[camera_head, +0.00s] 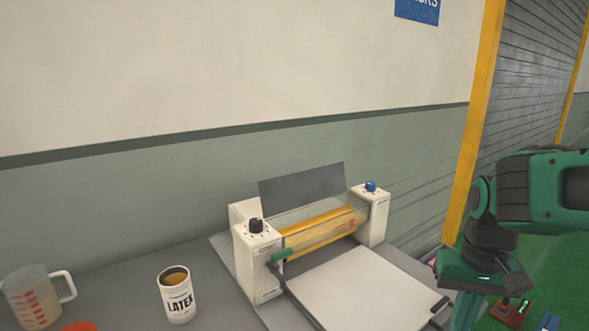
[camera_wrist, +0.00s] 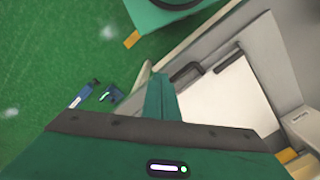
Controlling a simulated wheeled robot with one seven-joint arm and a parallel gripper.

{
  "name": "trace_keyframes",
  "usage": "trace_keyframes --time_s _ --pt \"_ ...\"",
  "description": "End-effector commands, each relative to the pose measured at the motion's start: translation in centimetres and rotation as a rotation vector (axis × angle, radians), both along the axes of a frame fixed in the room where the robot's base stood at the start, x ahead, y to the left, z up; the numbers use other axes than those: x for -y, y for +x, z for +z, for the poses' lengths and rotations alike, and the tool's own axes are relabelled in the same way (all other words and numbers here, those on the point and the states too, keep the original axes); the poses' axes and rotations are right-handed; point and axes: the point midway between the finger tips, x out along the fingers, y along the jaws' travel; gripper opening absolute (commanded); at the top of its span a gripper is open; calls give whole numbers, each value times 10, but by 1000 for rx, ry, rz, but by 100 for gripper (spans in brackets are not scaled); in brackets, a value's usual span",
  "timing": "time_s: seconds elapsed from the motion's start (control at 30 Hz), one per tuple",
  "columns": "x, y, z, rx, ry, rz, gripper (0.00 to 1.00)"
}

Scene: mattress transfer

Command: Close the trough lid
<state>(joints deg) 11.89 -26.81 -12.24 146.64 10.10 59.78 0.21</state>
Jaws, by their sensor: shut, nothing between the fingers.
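The machine has two white end posts, the left one (camera_head: 258,262) with a black knob and the right one (camera_head: 372,215) with a blue knob. A dark grey flat panel (camera_head: 303,186), which looks like the trough lid, stands raised and leaning back behind the yellow roller (camera_head: 320,232). My gripper (camera_head: 466,312) is at the lower right, beyond the table's right side and well apart from the lid. In the wrist view its green fingers (camera_wrist: 160,88) are together and empty. The lid is not clearly visible in the wrist view.
A white board (camera_head: 355,292) lies in front of the roller, with a black handle (camera_head: 440,304) at its right. A LATEX can (camera_head: 178,302) and a measuring jug (camera_head: 33,303) stand at the left. A wall (camera_head: 130,190) rises close behind. Green floor (camera_wrist: 40,60) lies beyond the table.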

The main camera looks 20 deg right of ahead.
Motion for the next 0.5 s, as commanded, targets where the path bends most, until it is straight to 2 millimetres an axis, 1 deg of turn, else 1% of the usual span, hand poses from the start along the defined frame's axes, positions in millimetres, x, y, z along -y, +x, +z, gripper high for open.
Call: trace_keyframes --time_s 0.03,0.07,0.13,0.17,0.27,0.3,0.37,0.4,0.47,0.5 --pt "0 -7 7 16 -1 3 0" --pt "1 -4 10 17 -2 6 0" --pt "4 10 21 21 -6 22 0" --pt "1 20 27 23 -7 33 0" --pt "2 63 56 32 -14 85 0" --pt "2 85 69 36 -17 112 0" --pt "0 119 90 44 -21 155 0" --pt "-2 141 103 50 -24 187 0" --pt "-7 175 122 57 -26 233 0" --pt "-12 196 133 60 -27 266 0"
